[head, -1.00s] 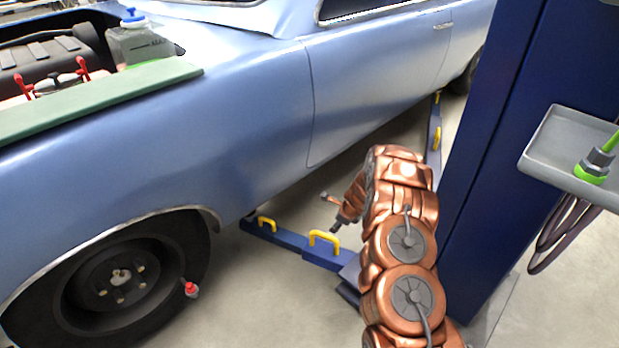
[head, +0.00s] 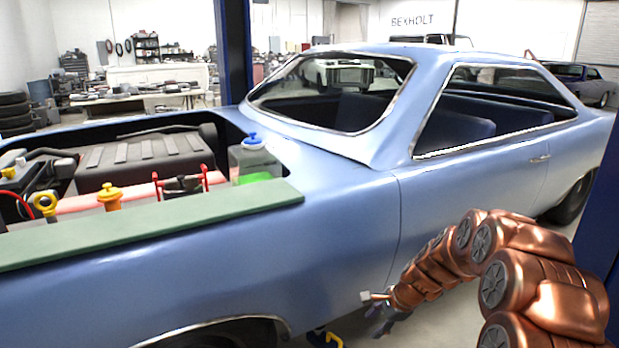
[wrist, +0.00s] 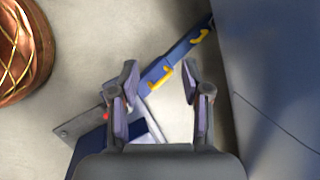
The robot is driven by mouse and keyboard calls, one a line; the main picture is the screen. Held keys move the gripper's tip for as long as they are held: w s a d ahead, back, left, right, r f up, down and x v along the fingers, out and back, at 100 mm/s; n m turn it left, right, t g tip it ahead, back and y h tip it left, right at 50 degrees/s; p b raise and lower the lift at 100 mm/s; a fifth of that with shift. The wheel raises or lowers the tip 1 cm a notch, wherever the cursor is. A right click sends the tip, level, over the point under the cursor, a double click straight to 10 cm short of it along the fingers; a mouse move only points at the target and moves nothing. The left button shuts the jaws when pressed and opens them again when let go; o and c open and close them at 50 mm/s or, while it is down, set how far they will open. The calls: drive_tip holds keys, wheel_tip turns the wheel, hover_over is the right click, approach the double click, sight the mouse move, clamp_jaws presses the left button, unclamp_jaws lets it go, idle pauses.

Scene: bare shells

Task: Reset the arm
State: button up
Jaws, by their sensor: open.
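My gripper (wrist: 160,85) is open and empty in the wrist view, its two fingers spread above the floor and a blue lift arm. In the head view my gripper (head: 382,318) is small and dark, low beside the blue car's side. My copper arm reaches to it from the lower right. Nothing is between the fingers.
The blue car (head: 345,225) fills the middle, its engine bay open. A green board (head: 150,222) lies along the fender, with a fluid bottle (head: 254,165) behind it. A blue lift arm (wrist: 175,62) with yellow handles lies on the floor. A blue post (head: 602,190) stands at right.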

drive_tip(key=s+a+r+n+g+h+p, duration=0.15)
drive_tip(key=s+r+n+p, duration=0.25)
drive_tip(key=s+r, duration=0.55)
drive_tip(key=s+a+r+n+g+y+p, duration=0.1)
drive_tip(key=s+a+r+n+p, duration=0.25)
drive_tip(key=s+r, duration=0.6)
drive_tip(key=s+d+r+n+h+p, duration=0.1)
drive_tip(key=s+d+r+n+p, duration=0.1)
drive_tip(key=s, duration=0.5)
drive_tip(key=s+d+r+n+g+h+p, duration=0.1)
drive_tip(key=s+r+n+p, duration=0.2)
drive_tip(key=s+r, duration=0.4)
drive_tip(key=s+d+r+n+g+h+p, duration=0.1)
drive_tip(key=s+d+r+n+h+p, duration=0.1)
drive_tip(key=s, duration=0.7)
wheel_tip(320, 180, up, 3)
drive_tip(key=n+p, duration=0.1)
drive_tip(key=p, duration=0.1)
drive_tip(key=shift+s+d+r+p, duration=0.2)
drive_tip(key=shift+s+d+p, duration=0.05)
drive_tip(key=shift+d+p, duration=0.1)
drive_tip(key=shift+n, duration=0.25)
